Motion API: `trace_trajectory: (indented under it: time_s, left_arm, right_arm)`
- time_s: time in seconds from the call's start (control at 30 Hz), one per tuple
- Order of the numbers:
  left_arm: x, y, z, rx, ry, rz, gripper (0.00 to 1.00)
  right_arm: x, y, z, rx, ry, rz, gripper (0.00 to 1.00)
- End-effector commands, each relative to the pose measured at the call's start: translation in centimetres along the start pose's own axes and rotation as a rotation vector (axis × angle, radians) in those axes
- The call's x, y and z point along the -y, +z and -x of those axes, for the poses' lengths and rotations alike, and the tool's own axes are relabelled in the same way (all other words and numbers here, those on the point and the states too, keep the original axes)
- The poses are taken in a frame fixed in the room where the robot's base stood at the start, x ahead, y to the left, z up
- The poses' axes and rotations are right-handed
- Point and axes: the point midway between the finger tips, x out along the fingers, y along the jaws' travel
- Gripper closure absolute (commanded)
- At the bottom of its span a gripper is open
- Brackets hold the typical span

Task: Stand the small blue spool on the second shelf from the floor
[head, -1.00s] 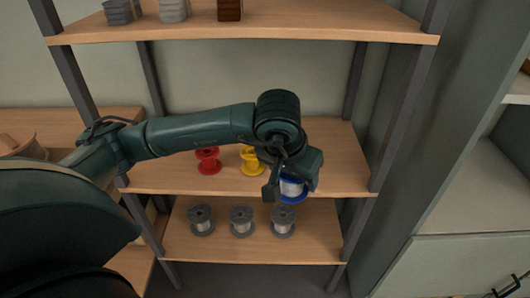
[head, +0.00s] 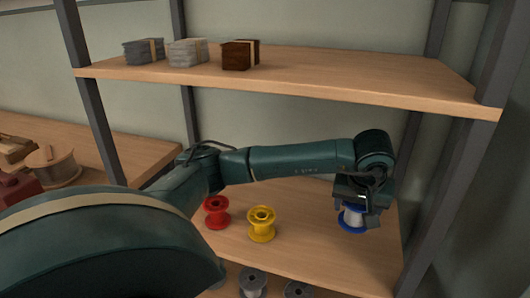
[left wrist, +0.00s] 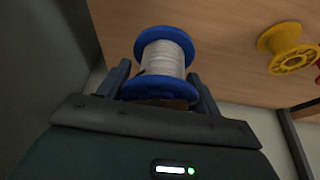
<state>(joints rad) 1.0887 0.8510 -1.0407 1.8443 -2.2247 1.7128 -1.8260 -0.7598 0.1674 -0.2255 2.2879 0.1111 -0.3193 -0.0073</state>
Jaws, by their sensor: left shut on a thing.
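The small blue spool (head: 352,219), wound with white thread, is upright at the right part of the second shelf from the floor (head: 310,245). I cannot tell whether its base touches the board. My left gripper (head: 357,206) is shut on it, from above and behind in the head view, and hides part of it. In the left wrist view the blue spool (left wrist: 162,62) sits between the two fingers of the left gripper (left wrist: 160,88). My right gripper is not in view.
A red spool (head: 216,212) and a yellow spool (head: 262,223) stand left on the same shelf. Grey spools (head: 252,284) are on the shelf below. The upper shelf (head: 330,85) holds bundles. A post (head: 455,200) bounds the right side. Board between yellow and blue spools is clear.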

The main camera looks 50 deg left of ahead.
Motion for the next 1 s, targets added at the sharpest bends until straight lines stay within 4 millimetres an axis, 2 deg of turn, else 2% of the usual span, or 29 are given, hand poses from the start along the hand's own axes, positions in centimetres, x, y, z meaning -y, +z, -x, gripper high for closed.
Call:
trace_trajectory:
  time_s: [0.17, 0.27, 0.5, 0.73, 0.9, 1.0]
  left_arm:
    - [0.4, -0.6, -0.6, -0.002, -0.016, 0.042, 0.60]
    - [0.4, -0.1, -1.5, 0.002, -0.016, 0.040, 0.60]
    - [0.3, 1.5, -5.5, 0.002, -0.016, 0.038, 0.60]
    - [0.3, 2.2, -7.2, 0.001, -0.015, 0.039, 0.60]
    - [0.4, 3.1, -9.4, 0.001, -0.016, 0.039, 0.60]
    - [0.3, 3.2, -9.8, -0.001, -0.014, 0.039, 0.60]
  right_arm:
    - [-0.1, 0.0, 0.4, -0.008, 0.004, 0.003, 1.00]
    - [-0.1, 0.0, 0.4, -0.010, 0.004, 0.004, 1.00]
    - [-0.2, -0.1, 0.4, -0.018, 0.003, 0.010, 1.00]
    - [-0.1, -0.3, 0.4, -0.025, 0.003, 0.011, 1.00]
    - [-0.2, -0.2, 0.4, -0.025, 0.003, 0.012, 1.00]
    - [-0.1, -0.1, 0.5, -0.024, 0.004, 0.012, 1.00]
